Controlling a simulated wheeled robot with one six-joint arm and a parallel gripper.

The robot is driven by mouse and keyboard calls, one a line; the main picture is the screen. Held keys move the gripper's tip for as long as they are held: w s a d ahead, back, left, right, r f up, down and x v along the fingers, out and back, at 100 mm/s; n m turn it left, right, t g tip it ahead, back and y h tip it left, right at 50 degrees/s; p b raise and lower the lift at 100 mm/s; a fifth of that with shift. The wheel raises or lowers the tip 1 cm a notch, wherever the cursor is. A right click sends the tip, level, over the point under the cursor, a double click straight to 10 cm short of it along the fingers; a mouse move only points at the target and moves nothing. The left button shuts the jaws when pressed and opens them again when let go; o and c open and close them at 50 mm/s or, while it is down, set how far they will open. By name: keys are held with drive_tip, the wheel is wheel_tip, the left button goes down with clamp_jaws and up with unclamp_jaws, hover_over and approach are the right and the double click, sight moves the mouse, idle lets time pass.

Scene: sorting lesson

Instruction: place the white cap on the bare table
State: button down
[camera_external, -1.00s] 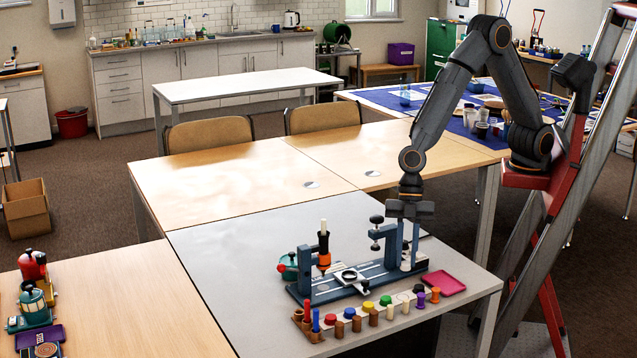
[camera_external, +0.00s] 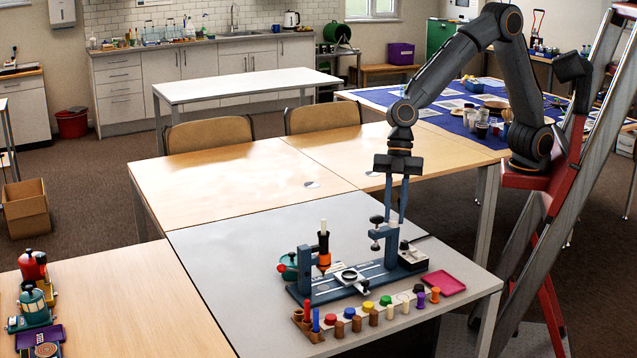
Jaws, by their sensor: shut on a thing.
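My gripper (camera_external: 396,221) hangs fingers down above the right end of the blue-grey fixture (camera_external: 335,294), behind its right-hand post. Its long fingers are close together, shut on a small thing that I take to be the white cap. The cap is too small and too covered by the post and fingertips to make out clearly. The bare grey table top (camera_external: 225,255) lies under and around the fixture.
A row of coloured caps and pegs (camera_external: 368,308) lines the fixture's front. An orange-and-black tool (camera_external: 323,250) stands upright at left. The table's left side is clear.

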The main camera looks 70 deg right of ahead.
drive_tip(key=w+d+m+t, duration=0.1)
drive_tip(key=w+d+m, duration=0.2)
drive_tip(key=w+d, duration=0.75)
drive_tip(key=w+d+m+t, duration=0.1)
drive_tip(key=w+d+m, duration=0.1)
drive_tip(key=w+d, duration=0.8)
drive_tip(key=w+d+m+t+h+b, duration=0.15)
drive_tip(key=w+d+m, duration=0.25)
drive_tip(key=w+d, duration=1.2)
drive_tip(key=d+m+t+h+b, duration=0.15)
drive_tip(key=d+m, duration=0.45)
drive_tip(key=d, duration=3.4)
drive_tip(key=f, duration=0.5)
drive_tip(key=f+p, duration=0.1)
drive_tip(key=f, duration=0.5)
drive_tip(key=s+f, duration=0.1)
drive_tip(key=f, duration=0.4)
drive_tip(key=shift+d+f+p, duration=0.25)
drive_tip(key=shift+d+p, duration=0.05)
drive_tip(key=shift+f+p, duration=0.45)
drive_tip(key=shift+f, duration=1.9)
drive_tip(key=shift+f, duration=0.15)
